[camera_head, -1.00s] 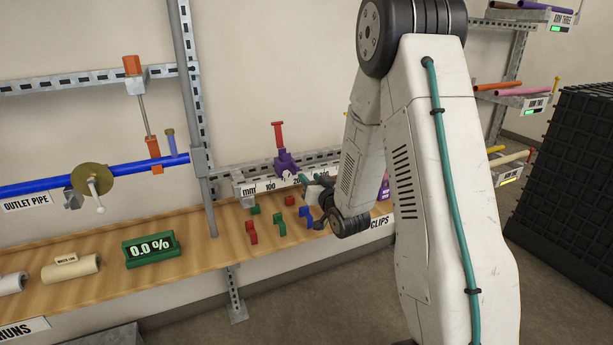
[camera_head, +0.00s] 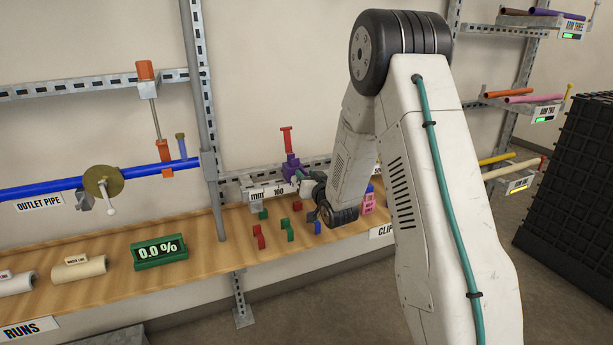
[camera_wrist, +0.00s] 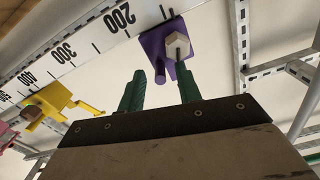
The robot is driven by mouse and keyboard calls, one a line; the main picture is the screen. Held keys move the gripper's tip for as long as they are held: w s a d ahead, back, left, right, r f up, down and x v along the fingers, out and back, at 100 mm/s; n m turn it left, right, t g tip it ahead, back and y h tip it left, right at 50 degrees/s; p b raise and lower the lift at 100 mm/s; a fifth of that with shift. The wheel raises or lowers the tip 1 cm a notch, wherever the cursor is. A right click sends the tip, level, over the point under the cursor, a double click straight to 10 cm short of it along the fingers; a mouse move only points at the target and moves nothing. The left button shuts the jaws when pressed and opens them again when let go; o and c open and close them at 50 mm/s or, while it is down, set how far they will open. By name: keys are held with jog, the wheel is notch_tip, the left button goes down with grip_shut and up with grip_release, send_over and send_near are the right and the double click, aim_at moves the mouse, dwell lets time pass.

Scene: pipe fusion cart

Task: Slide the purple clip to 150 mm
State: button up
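The purple clip (camera_head: 291,166) sits on the white mm scale (camera_head: 266,193), just right of the 100 mark, with a red upright handle (camera_head: 286,139) above it. In the wrist view the purple clip (camera_wrist: 153,46) is past the 200 mark, on the side away from 300. My gripper (camera_wrist: 160,92) has two green fingers spread apart. The clip lies ahead of the gap between them, its lower stub close to the left finger; contact cannot be told.
A yellow clip (camera_wrist: 50,102) sits farther along the scale. Several small red, green and blue clips, one red (camera_head: 258,238), lie on the wooden shelf (camera_head: 205,262) below. A vertical grey post (camera_head: 207,130) stands left of the scale. A pink box (camera_head: 368,203) is on the right.

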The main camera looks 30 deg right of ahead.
jog(key=shift+w, duration=0.45)
grip_shut()
jog(key=shift+d, duration=0.55)
grip_release()
jog(key=shift+s, duration=0.1)
jog(key=s+a, duration=0.1)
jog(key=s, duration=0.6)
jog(key=shift+s, duration=0.35)
